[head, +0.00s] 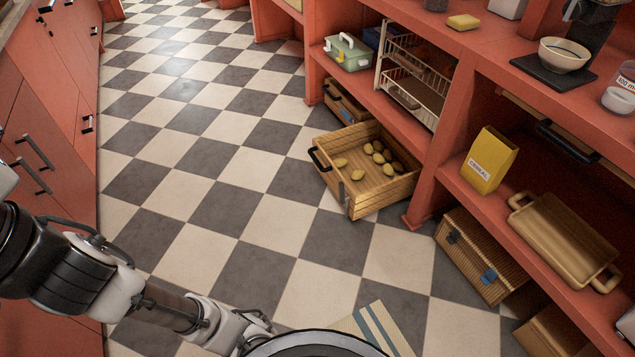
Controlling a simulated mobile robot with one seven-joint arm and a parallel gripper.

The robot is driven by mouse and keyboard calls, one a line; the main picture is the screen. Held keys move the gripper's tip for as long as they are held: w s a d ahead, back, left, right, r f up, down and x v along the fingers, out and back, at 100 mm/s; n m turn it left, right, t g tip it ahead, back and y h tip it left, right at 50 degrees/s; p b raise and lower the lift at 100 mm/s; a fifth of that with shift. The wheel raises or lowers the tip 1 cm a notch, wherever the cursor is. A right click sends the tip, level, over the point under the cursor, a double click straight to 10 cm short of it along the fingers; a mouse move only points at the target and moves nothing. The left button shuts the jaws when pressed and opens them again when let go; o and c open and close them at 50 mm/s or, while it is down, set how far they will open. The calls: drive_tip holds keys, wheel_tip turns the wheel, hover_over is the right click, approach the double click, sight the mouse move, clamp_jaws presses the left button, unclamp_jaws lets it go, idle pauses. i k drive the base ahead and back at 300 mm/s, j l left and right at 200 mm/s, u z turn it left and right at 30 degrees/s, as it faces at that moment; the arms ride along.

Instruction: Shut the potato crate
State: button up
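The potato crate (387,194) is a light wooden drawer-like box in the lower middle right. It is pulled out from under the red shelving and sticks out over the checkered floor. Its front faces left and carries a black handle (318,160). Several yellow-brown potatoes (378,158) lie inside. My arm reaches in from the lower left, well short of the crate. I cannot make out my gripper's fingers; the arm's far end goes out of sight by the round part of my body at the bottom edge.
Red shelving (425,190) runs along the right. Another wooden crate (345,102) sits behind the potato crate, and a wicker basket (480,262) stands nearer. A striped mat (372,330) lies on the floor. Red cabinets (50,110) line the left. The floor between is clear.

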sight(392, 172)
drive_tip(key=i+z, duration=0.1)
drive_tip(key=i+l+u, duration=0.15)
drive_tip(key=i, duration=0.45)
drive_tip(key=i+l+u, duration=0.2)
drive_tip(key=i, duration=0.35)
drive_tip(key=i+l+u, duration=0.15)
drive_tip(key=i+l, duration=0.3)
drive_tip(key=i, duration=0.15)
drive_tip(key=i+l+u, duration=0.2)
drive_tip(key=i+l, duration=0.2)
drive_tip(key=i, duration=0.1)
